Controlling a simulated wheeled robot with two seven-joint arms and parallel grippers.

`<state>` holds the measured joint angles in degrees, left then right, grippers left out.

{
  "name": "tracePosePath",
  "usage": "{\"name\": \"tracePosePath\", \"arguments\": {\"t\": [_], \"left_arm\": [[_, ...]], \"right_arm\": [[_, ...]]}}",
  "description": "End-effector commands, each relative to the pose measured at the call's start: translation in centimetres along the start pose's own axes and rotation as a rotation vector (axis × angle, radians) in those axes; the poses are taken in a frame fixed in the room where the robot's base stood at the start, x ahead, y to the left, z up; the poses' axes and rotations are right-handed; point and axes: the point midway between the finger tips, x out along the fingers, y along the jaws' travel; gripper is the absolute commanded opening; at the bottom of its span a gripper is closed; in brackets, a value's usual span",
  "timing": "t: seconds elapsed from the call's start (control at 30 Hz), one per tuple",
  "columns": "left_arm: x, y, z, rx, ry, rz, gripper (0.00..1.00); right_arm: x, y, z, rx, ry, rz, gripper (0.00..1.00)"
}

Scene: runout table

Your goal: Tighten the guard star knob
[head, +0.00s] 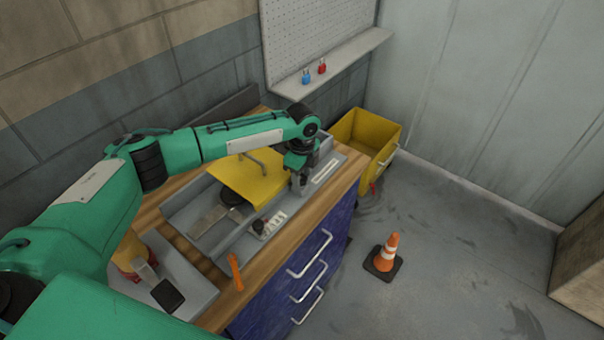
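The yellow guard (252,178) with a grey handle sits over the grey machine bed (180,222) on the wooden-topped bench. My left arm reaches across from the left, and my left gripper (299,186) points down at the right side of the guard. Its fingers look close together. Whether they touch or grip anything is too small to tell. I cannot make out the guard star knob; the gripper may hide it. My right gripper is out of view.
An orange-handled tool (235,272) lies near the bench's front edge. A yellow bin (368,135) stands beyond the bench, and a traffic cone (385,255) is on the floor. A blue padlock (306,77) and a red padlock (322,67) are on the shelf.

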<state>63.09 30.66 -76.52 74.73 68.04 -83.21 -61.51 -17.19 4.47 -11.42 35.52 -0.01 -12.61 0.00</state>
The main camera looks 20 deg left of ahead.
Motion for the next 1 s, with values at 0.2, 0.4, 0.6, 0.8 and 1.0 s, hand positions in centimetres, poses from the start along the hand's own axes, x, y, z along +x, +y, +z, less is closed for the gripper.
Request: {"name": "tracePosePath", "arguments": {"t": [0.2,0.4,0.6,0.8,1.0], "left_arm": [[-0.04,-0.01,-0.01,0.000,0.000,0.000,0.16],[-0.06,0.04,-0.05,0.078,0.002,0.000,0.16],[-0.04,0.15,-0.05,0.263,0.002,0.001,0.16],[-0.09,0.15,-0.01,0.392,0.001,-0.001,0.16],[-0.10,0.16,0.00,0.420,0.001,-0.001,0.16]], "right_arm": [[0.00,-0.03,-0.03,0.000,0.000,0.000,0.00],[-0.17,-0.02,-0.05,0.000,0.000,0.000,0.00],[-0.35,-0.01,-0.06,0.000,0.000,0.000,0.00],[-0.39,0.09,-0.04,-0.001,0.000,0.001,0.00],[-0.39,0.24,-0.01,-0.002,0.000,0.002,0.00]]}}
